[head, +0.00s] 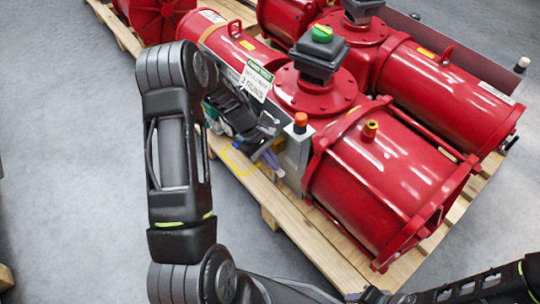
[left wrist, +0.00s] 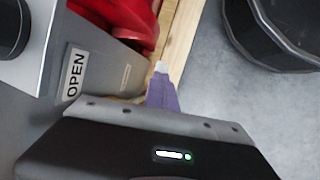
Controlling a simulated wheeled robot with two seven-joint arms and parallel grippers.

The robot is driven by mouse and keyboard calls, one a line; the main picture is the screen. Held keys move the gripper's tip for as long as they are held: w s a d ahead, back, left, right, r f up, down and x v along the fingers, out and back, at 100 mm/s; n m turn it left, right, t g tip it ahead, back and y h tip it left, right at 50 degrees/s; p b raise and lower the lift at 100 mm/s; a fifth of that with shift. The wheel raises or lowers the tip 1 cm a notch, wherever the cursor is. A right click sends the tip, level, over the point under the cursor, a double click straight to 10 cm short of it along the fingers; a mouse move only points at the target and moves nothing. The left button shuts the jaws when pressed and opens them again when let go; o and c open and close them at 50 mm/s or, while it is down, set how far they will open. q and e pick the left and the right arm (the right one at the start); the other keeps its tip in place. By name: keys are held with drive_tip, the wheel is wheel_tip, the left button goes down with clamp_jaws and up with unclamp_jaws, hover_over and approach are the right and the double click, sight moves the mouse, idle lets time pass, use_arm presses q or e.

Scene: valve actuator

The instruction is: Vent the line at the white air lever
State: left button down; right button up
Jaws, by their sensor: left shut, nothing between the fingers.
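The grey actuator control box (head: 297,150) with an orange-red cap stands at the near end of the large red actuator. In the left wrist view its grey face (left wrist: 100,85) carries an OPEN label. My left gripper (head: 274,163) is beside the box, low over the pallet edge, with its purple fingers shut and empty. The purple fingers (left wrist: 163,95) also show in the left wrist view. A small white tip (left wrist: 161,67) shows at their end; I cannot tell whether it is the white air lever or touches the fingers. The lever is otherwise not clearly visible. My right gripper is out of view.
Red actuators (head: 385,165) fill the wooden pallet (head: 305,235). A white-and-green tag (head: 256,80) hangs near my left wrist. A yellow-outlined patch (head: 238,162) lies on the pallet by the gripper.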

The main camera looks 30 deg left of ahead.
use_arm(q)
drive_tip(key=shift+s+d+f, duration=0.1)
drive_tip(key=shift+d+f, duration=0.05)
drive_tip(key=shift+d, duration=0.05)
drive_tip(key=s+r+p, duration=0.1)
drive_tip(key=r+p, duration=0.1)
drive_tip(key=r, duration=0.5)
drive_tip(key=s+a+r+p, duration=0.1)
drive_tip(key=s+r+p, duration=0.1)
drive_tip(key=r, duration=0.4)
drive_tip(key=shift+s+a+r+p, duration=0.2)
drive_tip(key=shift+r+p, duration=0.2)
drive_tip(key=shift+p, duration=0.4)
drive_tip(key=shift+w+a, duration=0.1)
drive_tip(key=shift+w, duration=0.05)
